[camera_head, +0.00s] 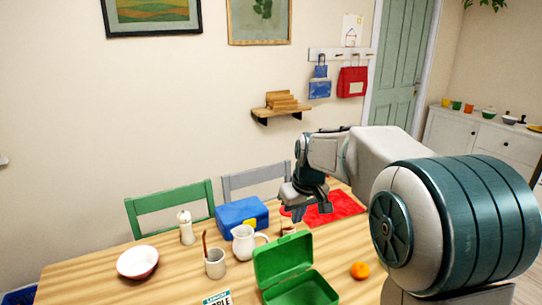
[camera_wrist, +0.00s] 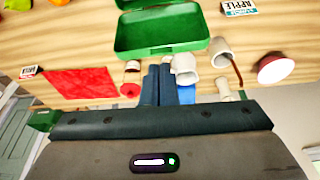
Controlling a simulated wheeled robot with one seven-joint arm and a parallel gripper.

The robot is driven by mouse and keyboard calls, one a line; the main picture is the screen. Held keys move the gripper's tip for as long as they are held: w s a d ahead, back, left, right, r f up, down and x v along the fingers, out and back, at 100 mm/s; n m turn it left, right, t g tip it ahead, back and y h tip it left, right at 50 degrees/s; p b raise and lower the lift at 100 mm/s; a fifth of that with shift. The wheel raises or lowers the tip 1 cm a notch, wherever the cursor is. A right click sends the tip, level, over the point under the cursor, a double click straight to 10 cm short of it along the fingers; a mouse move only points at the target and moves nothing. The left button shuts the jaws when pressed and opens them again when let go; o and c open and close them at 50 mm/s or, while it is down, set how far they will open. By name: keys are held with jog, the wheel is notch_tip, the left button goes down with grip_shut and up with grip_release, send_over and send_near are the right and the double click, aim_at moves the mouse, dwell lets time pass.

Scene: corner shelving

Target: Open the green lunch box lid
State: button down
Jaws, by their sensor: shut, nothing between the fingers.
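The green lunch box stands on the wooden table, with its lid (camera_head: 283,256) raised and tilted back from its base (camera_head: 312,293). The box also shows near the top of the wrist view (camera_wrist: 185,45). My gripper (camera_head: 298,214) is beyond and above the box, apart from it, near the red mat. In the wrist view its two fingers (camera_wrist: 165,70) lie close together with nothing between them.
A blue lunch box (camera_head: 242,215), a white pitcher (camera_head: 243,244), a mug (camera_head: 215,265), a bowl (camera_head: 138,262) and an orange (camera_head: 360,270) are on the table. A red mat (camera_head: 335,209) lies behind. Chairs stand at the far edge.

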jog(key=s+d+f+m+h, duration=0.1)
jog(key=s+d+f+m, duration=0.15)
jog(key=s, duration=1.05)
jog(key=s+d+f+m, duration=0.15)
jog(key=s+d, duration=0.25)
jog(key=s, duration=0.9)
jog(key=w+a+r+n, duration=0.1)
jog(key=w+a+r, duration=0.1)
jog(key=w, duration=0.6)
jog(key=w+a+r+n+g, duration=0.1)
jog(key=w+a, duration=0.2)
jog(key=w, duration=0.6)
jog(key=w+a+r+n, duration=0.2)
jog(key=w, duration=0.6)
jog(key=w+a+f, duration=0.2)
jog(key=w, duration=0.4)
jog(key=w+a+f, duration=0.2)
jog(key=w, duration=0.3)
jog(key=shift+n+y, duration=0.3)
jog(key=shift+n, duration=0.1)
jog(key=shift+s+d+f+p, duration=0.3)
jog(key=shift+f+p, duration=0.2)
jog(key=shift+f, duration=0.9)
jog(key=shift+s+d+f+p, duration=0.2)
jog(key=shift+s+f+p, duration=0.25)
jog(key=shift+f, duration=0.95)
jog(key=shift+s+d+f+p, duration=0.3)
jog(key=shift+f+p, duration=0.25)
jog(key=shift+f, duration=0.85)
jog(key=shift+a, duration=0.1)
